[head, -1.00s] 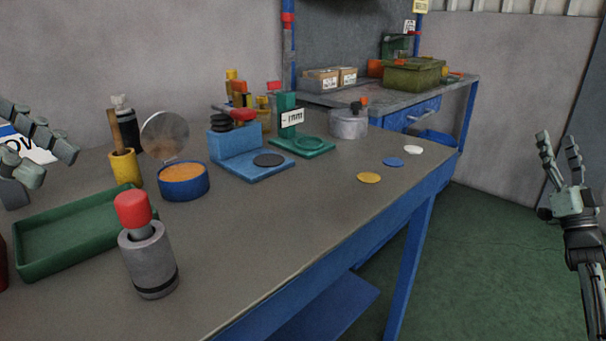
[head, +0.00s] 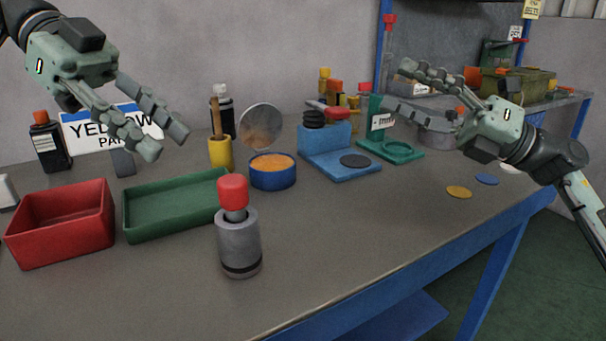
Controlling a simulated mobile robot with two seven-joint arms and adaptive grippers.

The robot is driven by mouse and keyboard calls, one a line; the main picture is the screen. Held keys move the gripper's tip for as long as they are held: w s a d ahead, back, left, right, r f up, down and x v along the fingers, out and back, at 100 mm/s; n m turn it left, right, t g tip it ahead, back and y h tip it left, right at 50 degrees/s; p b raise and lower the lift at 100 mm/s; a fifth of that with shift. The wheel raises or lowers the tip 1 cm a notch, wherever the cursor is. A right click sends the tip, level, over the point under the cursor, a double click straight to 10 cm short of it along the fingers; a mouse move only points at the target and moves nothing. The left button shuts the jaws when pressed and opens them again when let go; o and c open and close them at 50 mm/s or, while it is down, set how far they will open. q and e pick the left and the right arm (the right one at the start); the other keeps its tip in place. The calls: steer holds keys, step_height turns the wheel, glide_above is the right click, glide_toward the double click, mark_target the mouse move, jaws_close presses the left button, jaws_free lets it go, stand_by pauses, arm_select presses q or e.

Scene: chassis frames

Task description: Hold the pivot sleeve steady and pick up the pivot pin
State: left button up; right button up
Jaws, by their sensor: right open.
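The pivot sleeve (head: 239,249) is a grey metal cylinder with a dark band near its base, standing upright on the front of the bench. The pivot pin (head: 234,192) stands in its top, with a red cap and a short grey shank showing; the rest is hidden inside the sleeve. My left gripper (head: 167,141) is above and left of them, fingers apart and empty. My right gripper (head: 394,86) is above and right of them, over the back of the bench, open and empty. Neither gripper touches the sleeve or pin.
A green tray (head: 172,230) lies just left of the sleeve, with a red bin (head: 60,250) beyond it. A blue tin (head: 272,182) of orange paste with its lid up, a blue fixture (head: 320,160) and a green stand (head: 395,153) are behind.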

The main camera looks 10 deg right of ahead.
mark_target(235, 234)
steer(key=s+a+f+n+g+h, duration=0.1)
steer(key=s+a+f+n+g, duration=0.3)
steer(key=a+n, duration=0.4)
steer(key=s+a+f+n+g, duration=0.3)
steer(key=s+a+n, duration=0.3)
steer(key=a, duration=0.4)
step_height(235, 234, down, 8)
steer(key=shift+w+r, duration=0.1)
steer(key=shift+w, duration=0.05)
steer(key=x, duration=0.7)
steer(key=shift+a, duration=0.25)
steer(key=shift+c, duration=0.3)
steer(key=c, duration=1.4)
